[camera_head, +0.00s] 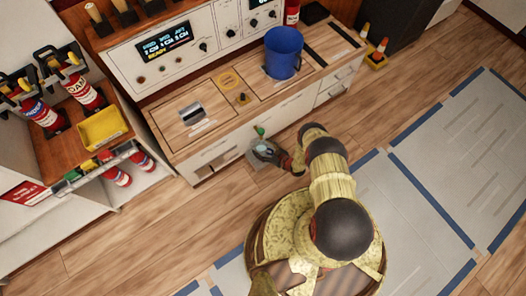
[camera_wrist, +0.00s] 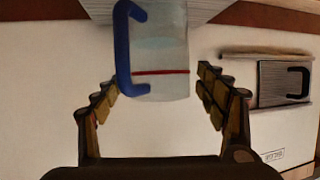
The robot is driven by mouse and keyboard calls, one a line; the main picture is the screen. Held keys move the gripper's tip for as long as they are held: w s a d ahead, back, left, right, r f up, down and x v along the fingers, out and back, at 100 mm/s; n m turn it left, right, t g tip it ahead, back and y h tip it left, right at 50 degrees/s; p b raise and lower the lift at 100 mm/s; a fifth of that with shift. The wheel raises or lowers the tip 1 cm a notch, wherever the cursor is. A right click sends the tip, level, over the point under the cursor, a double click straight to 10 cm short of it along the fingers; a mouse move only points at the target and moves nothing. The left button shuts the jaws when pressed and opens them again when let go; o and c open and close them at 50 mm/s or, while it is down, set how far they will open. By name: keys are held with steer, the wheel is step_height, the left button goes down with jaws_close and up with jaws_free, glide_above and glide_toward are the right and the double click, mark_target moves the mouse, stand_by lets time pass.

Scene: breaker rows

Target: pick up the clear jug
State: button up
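The clear jug (camera_wrist: 165,55) is see-through with a blue handle (camera_wrist: 125,50) on its left side and a red line around it. It shows at the top middle of the wrist view. My gripper (camera_wrist: 159,84) is open, with one finger on each side of the jug's near end. Small gaps seem to show between fingers and jug, so I see no grasp. In the head view my gripper (camera_head: 264,150) is low in front of the wooden counter. The jug there is small and mostly hidden by the gripper, and I cannot make out its shape.
A blue bucket (camera_head: 283,54) stands on the wooden counter (camera_head: 215,91). A yellow tray (camera_head: 103,128) and red extinguishers (camera_head: 85,92) are at left. Wooden floor (camera_head: 150,235) is clear in front.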

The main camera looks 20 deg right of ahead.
steer(key=shift+c, duration=1.1)
steer(key=c, duration=1.5)
